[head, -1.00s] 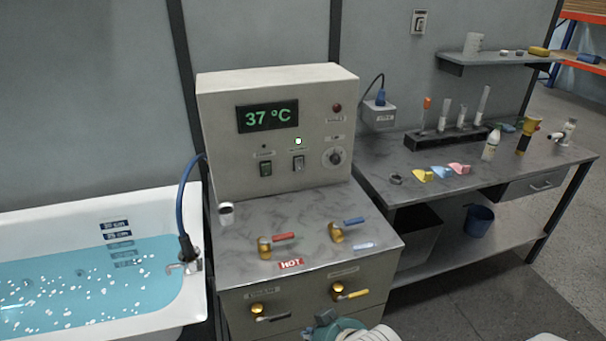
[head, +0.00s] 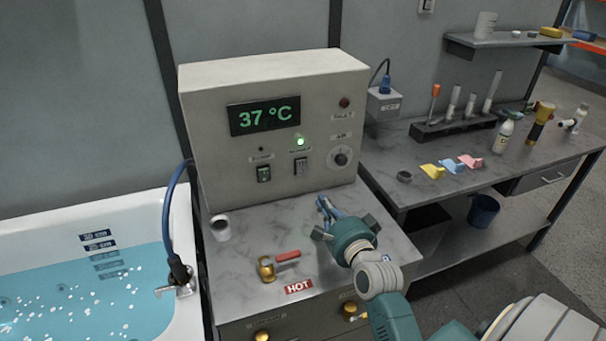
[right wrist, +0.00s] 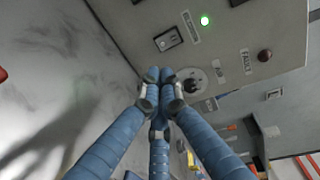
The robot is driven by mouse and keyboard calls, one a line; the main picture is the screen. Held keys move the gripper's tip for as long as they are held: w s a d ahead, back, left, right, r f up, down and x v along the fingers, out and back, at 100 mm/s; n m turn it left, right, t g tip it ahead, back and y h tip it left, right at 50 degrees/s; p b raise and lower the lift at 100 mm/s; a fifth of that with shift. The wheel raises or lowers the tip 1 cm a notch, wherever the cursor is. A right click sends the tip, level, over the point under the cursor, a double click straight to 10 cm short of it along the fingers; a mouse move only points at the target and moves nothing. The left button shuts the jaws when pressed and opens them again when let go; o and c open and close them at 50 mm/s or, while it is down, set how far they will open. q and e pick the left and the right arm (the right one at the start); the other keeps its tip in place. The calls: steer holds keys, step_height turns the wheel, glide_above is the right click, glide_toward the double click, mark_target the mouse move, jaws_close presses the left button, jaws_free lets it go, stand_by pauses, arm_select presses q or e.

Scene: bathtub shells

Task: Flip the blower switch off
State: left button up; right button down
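The blower switch (head: 301,167) is a dark rocker on the pale control box (head: 225,180), below a lit green lamp (head: 300,142). In the right wrist view the switch (right wrist: 168,39) and the glowing green lamp (right wrist: 204,20) are near the top. My right gripper (head: 324,207) is in front of the box, below and right of the switch, apart from it. In the right wrist view its blue fingers (right wrist: 160,76) are drawn together with nothing between them. My left gripper is not in view.
A second switch (head: 264,174) is left of the blower switch, and a dial (head: 340,158) is right of it. A tub of water (head: 90,300) is at left.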

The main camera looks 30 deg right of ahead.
steer(key=p, duration=0.2)
glide_toward(303, 174)
steer(key=p+x, duration=0.1)
steer(key=x, duration=0.5)
steer(key=shift+w+d, duration=0.1)
steer(key=shift+w, duration=0.3)
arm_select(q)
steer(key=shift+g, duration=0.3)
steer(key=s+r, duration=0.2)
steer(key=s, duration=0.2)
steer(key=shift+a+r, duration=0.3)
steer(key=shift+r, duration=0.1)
arm_select(e)
steer(key=shift+w+f, duration=0.1)
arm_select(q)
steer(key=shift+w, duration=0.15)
